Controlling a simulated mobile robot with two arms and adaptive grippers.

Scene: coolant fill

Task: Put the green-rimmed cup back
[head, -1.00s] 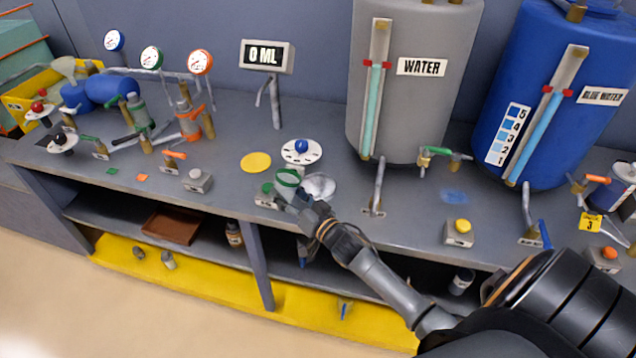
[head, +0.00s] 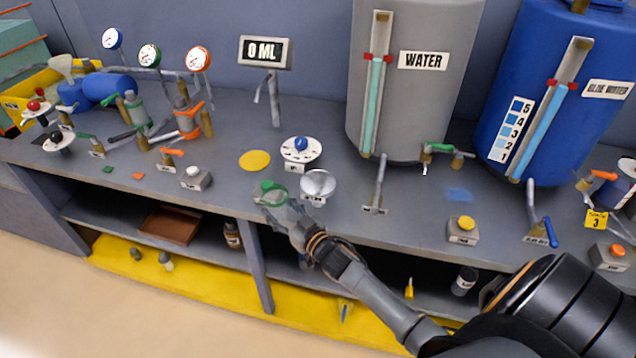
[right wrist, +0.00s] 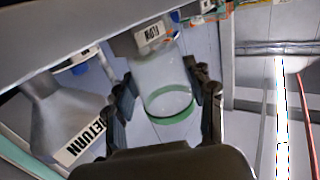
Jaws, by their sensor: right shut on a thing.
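The clear green-rimmed cup (head: 270,187) is at the front edge of the bench, left of the silver funnel. My right gripper (head: 284,208) is shut on it, its fingers on either side of the cup wall. In the right wrist view, the cup (right wrist: 160,75) sits between the two fingers (right wrist: 168,97), with its green rim towards the camera. A small labelled box shows behind the cup there. I cannot tell whether the cup touches the bench or that box. A flat yellow disc (head: 255,160) lies bare behind the cup. My left gripper is not in view.
The silver funnel (head: 318,182) stands close to the right; its RETURN label shows in the right wrist view. A white dial with a blue knob (head: 301,146) and the 0 ML display (head: 265,52) stand behind. A white-button box (head: 196,178) is to the left.

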